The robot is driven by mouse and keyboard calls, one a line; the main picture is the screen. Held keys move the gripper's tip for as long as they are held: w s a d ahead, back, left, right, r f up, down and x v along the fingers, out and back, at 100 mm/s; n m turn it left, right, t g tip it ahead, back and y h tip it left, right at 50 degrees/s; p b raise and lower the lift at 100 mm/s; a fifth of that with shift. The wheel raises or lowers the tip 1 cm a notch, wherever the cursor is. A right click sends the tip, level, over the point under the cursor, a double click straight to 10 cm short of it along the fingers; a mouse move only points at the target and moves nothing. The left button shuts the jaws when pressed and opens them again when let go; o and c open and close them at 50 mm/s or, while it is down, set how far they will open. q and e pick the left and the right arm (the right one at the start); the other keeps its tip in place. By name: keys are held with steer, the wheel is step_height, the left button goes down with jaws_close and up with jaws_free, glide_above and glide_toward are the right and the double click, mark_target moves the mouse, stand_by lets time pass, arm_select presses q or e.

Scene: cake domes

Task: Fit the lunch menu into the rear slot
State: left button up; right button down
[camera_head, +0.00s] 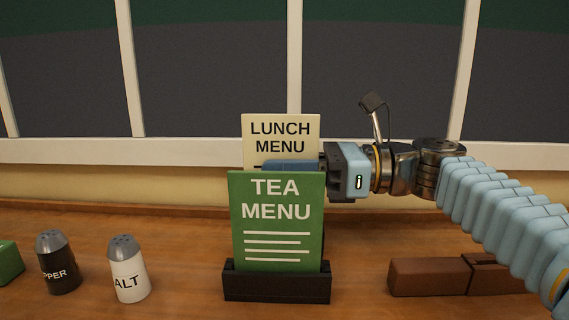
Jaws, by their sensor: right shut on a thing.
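The cream lunch menu (281,131) is upright behind the green tea menu (278,221). The tea menu stands in the front of a dark menu holder (277,286) on the wooden surface. My right gripper (291,165) comes in from the right and is shut on the lunch menu, with a finger across its face. The lower part of the lunch menu and the rear slot are hidden behind the tea menu, so I cannot tell whether the card is in the slot. My left gripper is not in view.
A black pepper shaker (58,266) and a white salt shaker (128,272) stand left of the holder. A green object (8,262) is at the left edge. A brown block-like object (430,277) lies at the right. Framed dark panels are behind.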

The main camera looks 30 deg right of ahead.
steer(key=shift+p, duration=0.55)
stand_by(0.8)
steer(key=shift+f+b, duration=1.45)
steer(key=shift+f, duration=0.65)
steer(key=c, duration=1.1)
jaws_free()
steer(key=shift+p+v, duration=0.65)
steer(key=shift+v, duration=1.8)
steer(key=v, duration=1.4)
steer(key=shift+f, duration=0.2)
